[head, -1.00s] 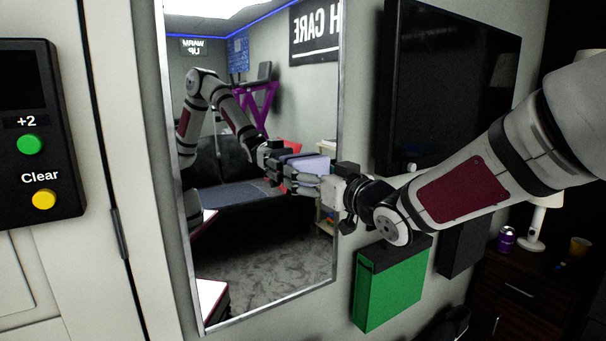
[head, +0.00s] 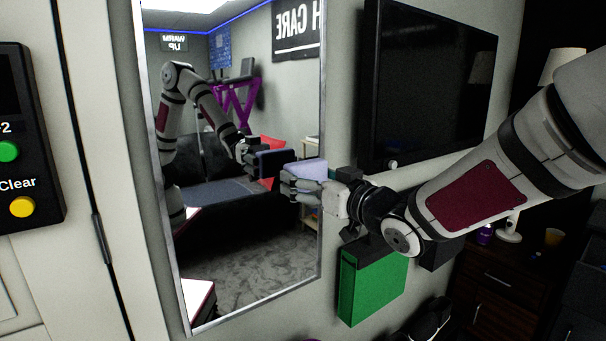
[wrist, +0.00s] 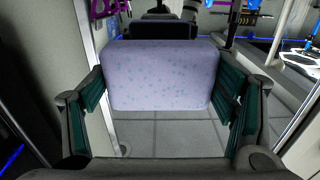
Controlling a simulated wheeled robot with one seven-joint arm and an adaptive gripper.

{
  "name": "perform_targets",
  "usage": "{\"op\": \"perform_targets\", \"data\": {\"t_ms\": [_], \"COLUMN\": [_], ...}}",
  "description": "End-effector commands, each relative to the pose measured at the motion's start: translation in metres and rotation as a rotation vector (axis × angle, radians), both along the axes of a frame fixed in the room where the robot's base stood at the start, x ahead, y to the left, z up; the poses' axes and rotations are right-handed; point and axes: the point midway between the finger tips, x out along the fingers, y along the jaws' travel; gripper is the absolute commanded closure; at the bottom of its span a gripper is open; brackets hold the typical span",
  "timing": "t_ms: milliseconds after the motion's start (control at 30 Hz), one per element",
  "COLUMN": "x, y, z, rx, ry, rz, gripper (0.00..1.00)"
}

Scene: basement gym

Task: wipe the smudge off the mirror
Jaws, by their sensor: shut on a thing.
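The tall mirror (head: 250,255) in a thin silver frame hangs on the grey wall, left of centre in the head view. My gripper (head: 306,180) is in front of its right edge, shut on a lavender block like a sponge (head: 310,169). In the wrist view the speckled block (wrist: 160,75) sits between both fingers of my gripper (wrist: 160,85). The mirror shows my arm and the block's dark face reflected, with a small gap between block and reflection, so the block appears off the glass. I cannot make out a smudge; the block and gripper hide part of the glass.
A green box (head: 372,285) is on the wall below my wrist. A black screen (head: 430,85) hangs to the right. A white cabinet with a button panel (head: 25,140) is at left. A dark dresser (head: 500,285) with a lamp stands at right.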

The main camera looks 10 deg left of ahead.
Motion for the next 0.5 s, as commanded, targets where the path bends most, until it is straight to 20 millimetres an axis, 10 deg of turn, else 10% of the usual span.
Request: {"op": "perform_targets", "data": {"t_ms": [500], "x": [-0.0105], "y": [-0.0123], "z": [0.0000], "rx": [0.001], "ry": [0.001], "rz": [0.000], "gripper": [0.44]}}
